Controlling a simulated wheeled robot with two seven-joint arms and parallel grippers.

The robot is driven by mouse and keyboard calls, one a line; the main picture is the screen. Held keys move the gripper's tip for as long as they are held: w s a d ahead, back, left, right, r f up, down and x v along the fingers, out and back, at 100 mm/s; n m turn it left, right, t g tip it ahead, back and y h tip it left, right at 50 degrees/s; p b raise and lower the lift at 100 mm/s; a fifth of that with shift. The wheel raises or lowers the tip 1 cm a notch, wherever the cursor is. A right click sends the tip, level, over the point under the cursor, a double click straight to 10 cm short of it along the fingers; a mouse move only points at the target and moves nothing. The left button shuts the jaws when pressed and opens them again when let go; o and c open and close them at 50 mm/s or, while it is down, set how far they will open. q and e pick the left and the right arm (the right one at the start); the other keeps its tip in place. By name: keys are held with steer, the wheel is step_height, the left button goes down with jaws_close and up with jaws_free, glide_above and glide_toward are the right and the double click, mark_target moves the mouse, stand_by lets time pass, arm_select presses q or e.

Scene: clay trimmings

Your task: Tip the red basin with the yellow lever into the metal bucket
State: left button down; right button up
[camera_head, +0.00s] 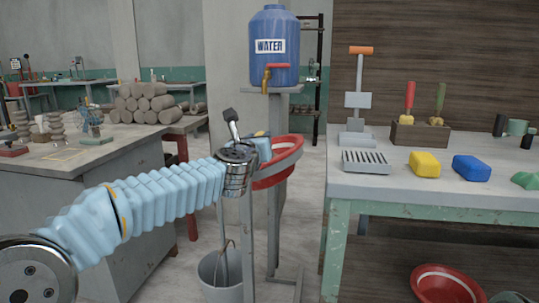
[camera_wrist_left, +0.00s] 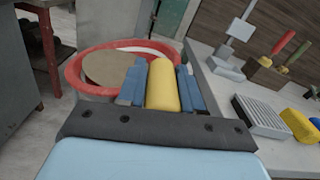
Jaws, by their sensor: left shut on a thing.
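The red basin (camera_head: 290,163) hangs on a stand in front of the water barrel in the head view and looks tilted, its left end lower. In the left wrist view the basin's red rim (camera_wrist_left: 75,72) curves around a tan, flat content. My left gripper (camera_head: 265,146) is at the basin's near side. In the left wrist view its blue fingers (camera_wrist_left: 158,85) are shut on the yellow lever (camera_wrist_left: 163,88); the lever is mostly hidden in the head view. The metal bucket (camera_head: 220,277) stands on the floor below, left of the stand. My right gripper is out of view.
A blue water barrel (camera_head: 274,50) stands behind the basin. The right table (camera_head: 400,186) holds a yellow block (camera_head: 425,164), a blue block (camera_head: 470,168) and a metal grate (camera_head: 366,162). Another red basin (camera_head: 440,287) lies under it. A grey workbench (camera_head: 90,165) stands at left.

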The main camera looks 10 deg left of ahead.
arm_select(q)
steer(key=shift+a+r+n+b, duration=0.25)
steer(key=shift+a+n, duration=0.25)
steer(key=shift+a, duration=0.2)
steer(key=shift+a+r+n+b, duration=0.1)
steer(key=shift+a+n+b, duration=0.15)
steer(key=shift+a+n, duration=0.35)
steer(key=c, duration=0.8)
jaws_free()
steer(key=shift+a, duration=0.1)
steer(key=shift+s, duration=0.15)
steer(key=s+b, duration=0.2)
steer(key=s, duration=1.1)
steer(key=shift+s, duration=0.3)
